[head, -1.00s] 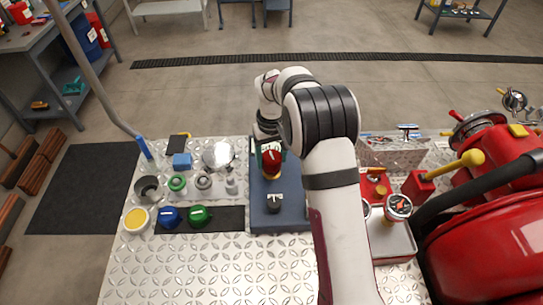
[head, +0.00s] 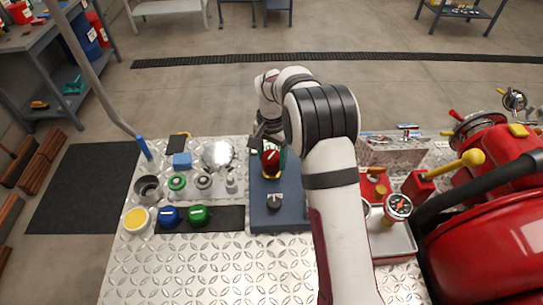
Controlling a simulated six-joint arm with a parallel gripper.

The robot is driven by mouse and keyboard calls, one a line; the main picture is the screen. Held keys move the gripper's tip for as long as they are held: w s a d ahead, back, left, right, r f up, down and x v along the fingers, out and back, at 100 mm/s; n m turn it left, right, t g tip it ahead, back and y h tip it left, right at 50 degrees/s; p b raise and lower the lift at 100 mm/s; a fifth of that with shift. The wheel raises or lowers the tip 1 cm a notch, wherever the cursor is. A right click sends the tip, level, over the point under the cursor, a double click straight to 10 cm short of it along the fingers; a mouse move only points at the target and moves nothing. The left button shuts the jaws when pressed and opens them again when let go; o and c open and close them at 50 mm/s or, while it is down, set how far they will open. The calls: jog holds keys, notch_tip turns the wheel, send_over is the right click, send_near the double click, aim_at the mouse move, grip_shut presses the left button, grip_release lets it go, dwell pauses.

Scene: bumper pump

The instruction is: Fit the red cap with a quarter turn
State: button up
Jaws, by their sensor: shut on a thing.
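The red cap (head: 271,161) is at the far part of the blue base plate (head: 262,215), with a yellow brass-coloured ring just below it. My gripper (head: 272,154) reaches down over the cap from behind and is shut on it. One green finger shows at the cap's right side; the arm's wrist hides part of the grip. Whether the cap is fully seated on the ring is too small to tell. A black knob (head: 274,202) stands nearer on the same blue plate.
Left of the plate, a blue cap (head: 169,215) and a green cap (head: 199,214) lie on a dark mat. Several small fittings and a yellow-filled tub (head: 136,219) stand nearby. A gauge (head: 398,206) and red machinery are at right. The near tread plate is clear.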

jog(key=m, duration=0.5)
jog(key=shift+r, duration=0.1)
jog(key=o, duration=1.6)
jog(key=shift+c, duration=0.2)
jog(key=shift+r, duration=3.45)
